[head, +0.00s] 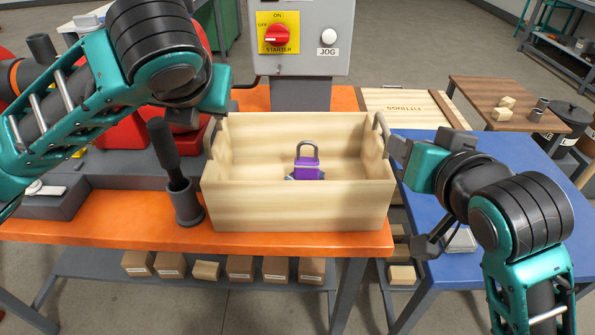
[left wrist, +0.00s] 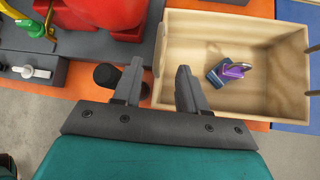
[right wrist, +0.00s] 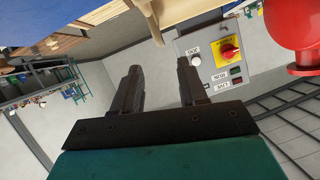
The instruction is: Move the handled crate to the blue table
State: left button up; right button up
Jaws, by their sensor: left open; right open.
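The handled crate (head: 290,207) is a pale wooden box on the orange table (head: 120,216), near its right end. A purple padlock (head: 307,168) lies inside it; the padlock also shows in the left wrist view (left wrist: 229,71). The crate has a handle at each end, the right one (head: 382,133) clearest. My left gripper (head: 190,118) is open above the crate's left end. In the left wrist view its fingers (left wrist: 158,83) are beside the crate's wall. My right gripper (head: 397,148) is open close to the right handle; contact is unclear. The blue table (head: 500,165) stands at the right.
A dark cylindrical tool in a holder (head: 184,203) stands just left of the crate. The grey starter box (head: 303,40) rises behind it. A wooden fittings box (head: 408,108) and a brown table (head: 510,92) are behind the blue table. The blue table's visible top is mostly clear.

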aim_at(215, 122)
pick_arm(q)
jog(key=x, duration=1.3)
jog(key=shift+r, duration=0.1)
pick_arm(e)
jog(key=x, duration=1.3)
jog(key=shift+r, duration=0.1)
jog(key=shift+s, duration=0.1)
pick_arm(q)
jog(key=c, duration=0.8)
pick_arm(e)
jog(key=c, duration=0.8)
pick_arm(q)
jog(key=shift+d, duration=0.1)
grip_shut()
pick_arm(e)
grip_shut()
pick_arm(q)
jog(key=shift+d, duration=0.1)
pick_arm(e)
jog(key=shift+a, duration=0.15)
pick_arm(q)
jog(key=shift+r, duration=0.2)
pick_arm(e)
jog(key=shift+r, duration=0.25)
